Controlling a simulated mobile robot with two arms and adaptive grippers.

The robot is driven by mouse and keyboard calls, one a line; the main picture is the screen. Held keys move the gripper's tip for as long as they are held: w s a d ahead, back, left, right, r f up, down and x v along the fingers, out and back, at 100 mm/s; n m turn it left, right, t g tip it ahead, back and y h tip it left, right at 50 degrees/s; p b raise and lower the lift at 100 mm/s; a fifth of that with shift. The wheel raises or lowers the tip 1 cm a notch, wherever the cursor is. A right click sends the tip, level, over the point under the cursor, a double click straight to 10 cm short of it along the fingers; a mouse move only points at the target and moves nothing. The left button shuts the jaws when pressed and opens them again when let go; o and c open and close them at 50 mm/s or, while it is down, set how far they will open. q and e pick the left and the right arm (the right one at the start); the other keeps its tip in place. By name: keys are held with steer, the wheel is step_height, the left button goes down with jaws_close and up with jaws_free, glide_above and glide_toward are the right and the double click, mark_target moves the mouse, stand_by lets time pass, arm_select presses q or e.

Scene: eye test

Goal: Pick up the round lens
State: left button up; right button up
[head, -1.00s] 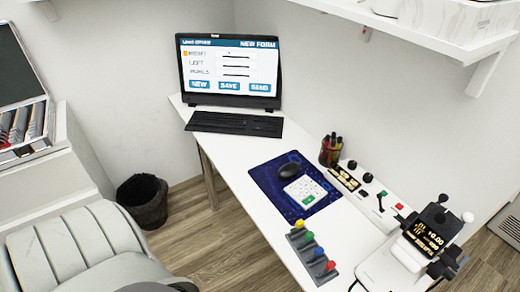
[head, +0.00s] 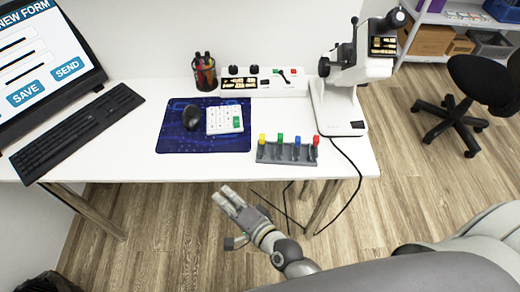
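I cannot make out a round lens in the head view. My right gripper (head: 230,217) is in front of the desk's near edge, over the floor, with its fingers spread apart and nothing between them. A grey rack (head: 287,155) on the desk, up and to the right of the gripper, holds several pieces with yellow, green, blue and red tops. A white optical instrument (head: 345,108) with a black eyepiece stands at the desk's right end. My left gripper is not in view.
On the white desk (head: 140,140) are a keyboard (head: 78,130), a monitor (head: 45,62), a blue mat (head: 175,138) with mouse (head: 191,116) and keypad (head: 224,120), a pen cup (head: 204,73) and a control panel (head: 262,83). A black cable (head: 350,185) hangs off the front edge.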

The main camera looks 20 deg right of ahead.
mark_target(262, 140)
step_height(262, 140, up, 11)
steer(key=w+d+m+t+h, duration=0.25)
steer(key=m+t+h, duration=0.3)
steer(key=m, duration=0.75)
steer(key=w+d+m+h, duration=0.1)
steer(key=d+m+h, duration=0.1)
steer(key=m, duration=0.3)
steer(key=w+d+m+g+h, duration=0.1)
steer(key=d+m+h, duration=0.2)
steer(key=d+m, duration=0.1)
steer(key=w+d+f+m+g+h, duration=0.1)
steer(key=d+m+h, duration=0.1)
steer(key=m, duration=0.4)
steer(key=shift+d+m+h, duration=0.3)
steer(key=shift+d+h, duration=0.1)
steer(key=shift+h, duration=0.05)
steer(key=p+x, duration=0.1)
steer(key=x, duration=0.3)
steer(key=shift+w+r, duration=0.1)
steer(key=shift+w, duration=0.3)
steer(key=shift+w+d, duration=0.15)
steer(key=shift+w, duration=0.1)
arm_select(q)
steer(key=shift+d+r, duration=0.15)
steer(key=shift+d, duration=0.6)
arm_select(e)
jaws_close()
